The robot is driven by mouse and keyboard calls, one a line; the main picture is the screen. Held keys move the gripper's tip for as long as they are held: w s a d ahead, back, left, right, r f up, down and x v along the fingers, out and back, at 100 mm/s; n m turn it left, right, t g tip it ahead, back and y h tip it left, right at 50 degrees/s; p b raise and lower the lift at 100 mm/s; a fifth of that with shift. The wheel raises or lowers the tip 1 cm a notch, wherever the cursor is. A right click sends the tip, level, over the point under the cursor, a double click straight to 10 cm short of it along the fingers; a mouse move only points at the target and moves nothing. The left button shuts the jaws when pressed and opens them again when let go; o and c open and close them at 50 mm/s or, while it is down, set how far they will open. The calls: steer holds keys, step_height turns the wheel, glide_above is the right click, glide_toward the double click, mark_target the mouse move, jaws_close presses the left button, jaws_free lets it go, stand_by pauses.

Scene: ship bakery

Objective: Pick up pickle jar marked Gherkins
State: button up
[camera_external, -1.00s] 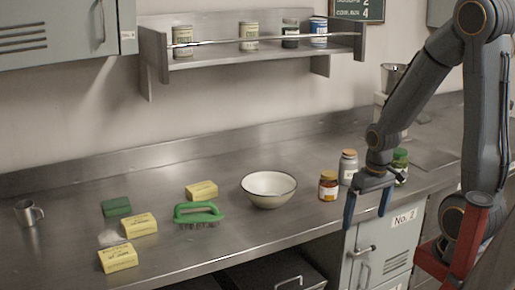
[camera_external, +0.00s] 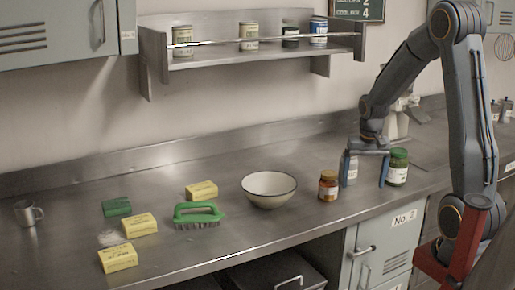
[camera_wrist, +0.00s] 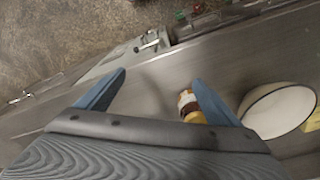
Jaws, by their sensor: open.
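A jar with a green lid and pale label (camera_external: 398,168) stands upright at the right of the steel counter. A brown jar with an orange lid (camera_external: 328,187) stands further left; a jar of that look shows in the wrist view (camera_wrist: 189,106) beside a finger. A grey-lidded pale jar (camera_external: 352,176) stands between them, partly hidden by a blue finger. The labels are too small to read, so I cannot tell which says Gherkins. My gripper (camera_external: 366,171) is open and empty, fingers down, left of the green-lidded jar; it also shows in the wrist view (camera_wrist: 158,78).
A white bowl (camera_external: 269,191) stands left of the jars. A green brush (camera_external: 198,212), yellow boxes (camera_external: 118,258), a green pad (camera_external: 116,207) and a metal mug (camera_external: 28,213) lie further left. A wall shelf (camera_external: 210,64) holds several tins. The counter's front edge is close to the jars.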

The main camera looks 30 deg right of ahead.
mark_target(400, 150)
steer(key=w+d+r+m, duration=0.1)
steer(key=w+d+m, duration=0.2)
steer(key=d, duration=0.6)
steer(key=w+d+r+m, duration=0.1)
steer(key=w+d+m, duration=0.2)
steer(key=d, duration=0.6)
steer(key=w+d+r+m+h, duration=0.1)
steer(key=w+d+m, duration=0.2)
steer(key=d, duration=0.5)
steer(key=shift+w+d+m+g, duration=0.15)
steer(key=shift+d+m+g, duration=0.25)
steer(key=shift+m, duration=0.1)
step_height(400, 150, down, 2)
steer(key=shift+d, duration=0.15)
steer(key=shift+w+f+p, duration=0.1)
steer(key=shift+f+p, duration=1.35)
steer(key=shift+f, duration=1.3)
steer(key=shift+c, duration=0.2)
steer(key=c, duration=1.8)
steer(key=shift+w+r, duration=0.1)
steer(key=shift+c, duration=1.1)
steer(key=shift+r, duration=0.15)
